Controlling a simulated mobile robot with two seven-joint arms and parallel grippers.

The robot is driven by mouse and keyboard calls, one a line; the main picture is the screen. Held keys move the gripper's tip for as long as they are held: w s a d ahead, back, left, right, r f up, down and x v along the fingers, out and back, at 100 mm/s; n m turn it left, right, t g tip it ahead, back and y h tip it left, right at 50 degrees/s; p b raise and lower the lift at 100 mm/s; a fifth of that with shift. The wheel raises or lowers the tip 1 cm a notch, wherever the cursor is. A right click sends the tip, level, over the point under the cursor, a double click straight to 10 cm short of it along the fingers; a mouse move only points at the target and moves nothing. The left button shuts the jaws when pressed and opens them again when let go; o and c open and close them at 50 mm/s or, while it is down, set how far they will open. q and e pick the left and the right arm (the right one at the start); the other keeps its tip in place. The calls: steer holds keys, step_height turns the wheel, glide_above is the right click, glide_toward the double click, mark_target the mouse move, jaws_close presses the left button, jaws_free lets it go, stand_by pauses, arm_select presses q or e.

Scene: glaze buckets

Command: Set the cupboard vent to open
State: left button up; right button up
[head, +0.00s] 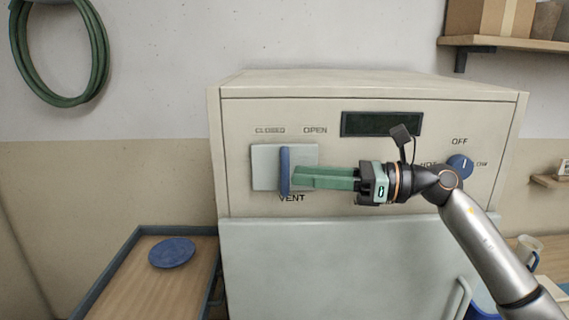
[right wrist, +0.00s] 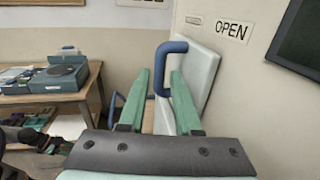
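The vent handle (head: 285,172) is an upright blue bar on a pale plate (head: 305,157) on the cupboard front, above the word VENT. It stands near the plate's middle, between the CLOSED label (head: 270,130) and the OPEN label (head: 315,130). My right gripper (head: 295,178) reaches in from the right, its green fingers pointing left at the handle. In the right wrist view the fingers (right wrist: 161,80) are apart, with the blue handle (right wrist: 161,65) in the gap near their tips. Contact cannot be told.
A dark display (head: 381,124) and a blue knob (head: 460,166) are on the cupboard front to the right. A blue disc (head: 172,252) lies on a wooden bench at lower left. A green hose (head: 100,60) hangs on the wall. A shelf (head: 500,43) is at upper right.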

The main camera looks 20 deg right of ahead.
mark_target(285, 187)
steer(key=shift+p+x, duration=0.5)
steer(key=shift+x, duration=1.7)
steer(key=shift+c, duration=0.2)
jaws_close()
